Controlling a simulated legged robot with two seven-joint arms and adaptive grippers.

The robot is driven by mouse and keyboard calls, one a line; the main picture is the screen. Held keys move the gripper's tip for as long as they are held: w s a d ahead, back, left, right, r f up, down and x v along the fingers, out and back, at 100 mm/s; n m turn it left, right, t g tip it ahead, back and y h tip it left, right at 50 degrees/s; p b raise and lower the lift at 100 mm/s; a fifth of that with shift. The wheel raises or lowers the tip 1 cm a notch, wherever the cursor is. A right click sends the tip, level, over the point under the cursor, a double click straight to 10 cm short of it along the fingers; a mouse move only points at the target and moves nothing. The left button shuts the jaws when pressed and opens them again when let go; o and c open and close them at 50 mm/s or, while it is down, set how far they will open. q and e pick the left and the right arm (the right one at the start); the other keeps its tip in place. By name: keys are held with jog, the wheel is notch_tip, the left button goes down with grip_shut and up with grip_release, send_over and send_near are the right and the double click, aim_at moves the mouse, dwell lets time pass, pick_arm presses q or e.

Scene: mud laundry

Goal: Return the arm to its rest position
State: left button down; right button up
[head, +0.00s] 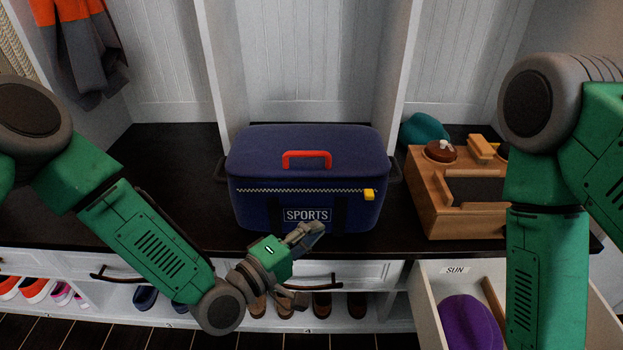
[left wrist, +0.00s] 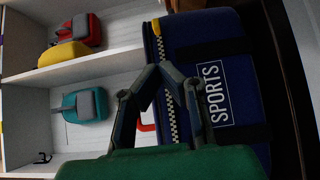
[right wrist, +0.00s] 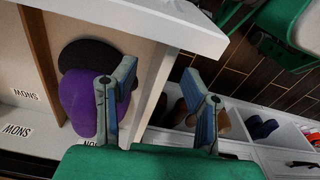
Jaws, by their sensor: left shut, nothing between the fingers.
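My left gripper (head: 312,232) is in front of the lower right part of the navy sports bag (head: 308,165), with its arm reaching in from the left. In the left wrist view its fingers (left wrist: 163,72) converge, shut and empty, with the bag (left wrist: 215,70) behind them. I cannot tell whether they touch the bag. My right arm (head: 548,260) hangs down at the right in the head view, its gripper out of that view. In the right wrist view the right gripper (right wrist: 160,70) has its fingers apart and empty, near the purple hat (right wrist: 85,100).
The bag stands closed on the dark bench (head: 160,160). A wooden box (head: 435,205) with brushes stands right of it. An open drawer (head: 430,300) below holds the purple hat (head: 468,322). Shoes (head: 322,303) sit on the lower shelf. The bench left of the bag is clear.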

notch_tip(320, 180, up, 3)
jog(key=p, duration=0.3)
jog(key=shift+w+r, duration=0.1)
jog(key=shift+r, duration=0.1)
pick_arm(q)
jog(key=s+a+f+m+g+y+p, duration=0.4)
jog(key=s+a+f+m+g+y, duration=0.4)
jog(key=s+a, duration=0.55)
pick_arm(e)
notch_tip(320, 180, up, 4)
jog(key=shift+f, duration=0.2)
pick_arm(q)
jog(key=s+a+m+g+y+p, duration=0.1)
jog(key=s+a+g+y+p, duration=0.2)
jog(key=s+a, duration=1)
jog(key=a+y+p, duration=0.1)
jog(key=a+y, duration=0.1)
jog(key=a, duration=0.1)
jog(key=shift+s+a+r+g, duration=0.15)
jog(key=shift+s+r+g, duration=0.15)
jog(key=shift+s, duration=0.1)
pick_arm(e)
notch_tip(320, 180, up, 4)
jog(key=shift+r, duration=0.1)
pick_arm(q)
jog(key=shift+w, duration=0.1)
